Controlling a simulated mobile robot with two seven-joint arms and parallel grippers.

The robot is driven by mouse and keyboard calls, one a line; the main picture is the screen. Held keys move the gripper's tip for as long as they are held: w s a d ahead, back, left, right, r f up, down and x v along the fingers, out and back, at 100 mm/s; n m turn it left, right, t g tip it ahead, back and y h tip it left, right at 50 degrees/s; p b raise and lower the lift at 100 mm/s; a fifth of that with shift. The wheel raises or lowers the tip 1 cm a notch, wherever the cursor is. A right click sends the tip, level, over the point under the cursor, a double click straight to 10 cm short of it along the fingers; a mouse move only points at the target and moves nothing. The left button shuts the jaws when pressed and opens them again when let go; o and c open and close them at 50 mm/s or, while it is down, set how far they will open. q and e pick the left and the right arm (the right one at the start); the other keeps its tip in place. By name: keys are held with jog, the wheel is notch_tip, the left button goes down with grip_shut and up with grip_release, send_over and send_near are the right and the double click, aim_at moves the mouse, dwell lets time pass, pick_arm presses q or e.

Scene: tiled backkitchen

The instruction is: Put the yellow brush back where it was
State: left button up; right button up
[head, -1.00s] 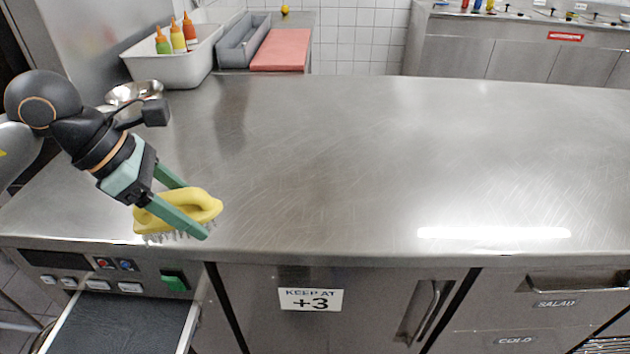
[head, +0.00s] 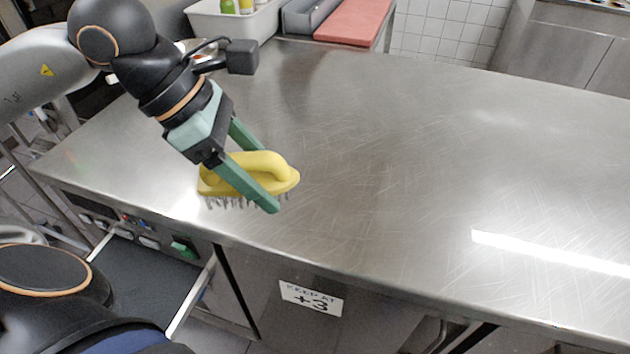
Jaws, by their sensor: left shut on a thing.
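The yellow brush (head: 285,180) has a looped handle on top and grey bristles pointing down. My left gripper (head: 268,181) is shut on its handle, with one green finger on the near side and the other behind. The brush is over the left front part of the steel counter (head: 400,150). I cannot tell whether the bristles touch the surface. My right gripper is not in view.
A drawer (head: 150,275) stands open below the counter's front left. A white bin (head: 235,25) with bottles, a grey tray (head: 305,18) and a red board (head: 352,22) are at the back. The counter's middle and right are clear.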

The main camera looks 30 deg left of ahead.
pick_arm(q)
jog(key=w+f+p, duration=0.3)
jog(key=w, duration=0.5)
send_over(323, 193)
jog(key=s+a, duration=0.1)
jog(key=s, duration=0.1)
jog(key=f, duration=0.5)
jog(key=shift+a+f, duration=0.2)
jog(key=shift+w+f, duration=0.3)
jog(key=shift+f, duration=0.05)
jog(key=f, duration=0.3)
jog(key=shift+w+a+f+p, duration=0.1)
jog(key=shift+w+f+p, duration=0.1)
jog(key=shift+p, duration=0.15)
jog(key=shift+f, duration=0.25)
jog(key=o, duration=1)
jog(key=shift+f+b, duration=0.1)
jog(key=shift+b, duration=0.2)
jog(key=o, duration=0.5)
jog(key=shift+c, duration=0.2)
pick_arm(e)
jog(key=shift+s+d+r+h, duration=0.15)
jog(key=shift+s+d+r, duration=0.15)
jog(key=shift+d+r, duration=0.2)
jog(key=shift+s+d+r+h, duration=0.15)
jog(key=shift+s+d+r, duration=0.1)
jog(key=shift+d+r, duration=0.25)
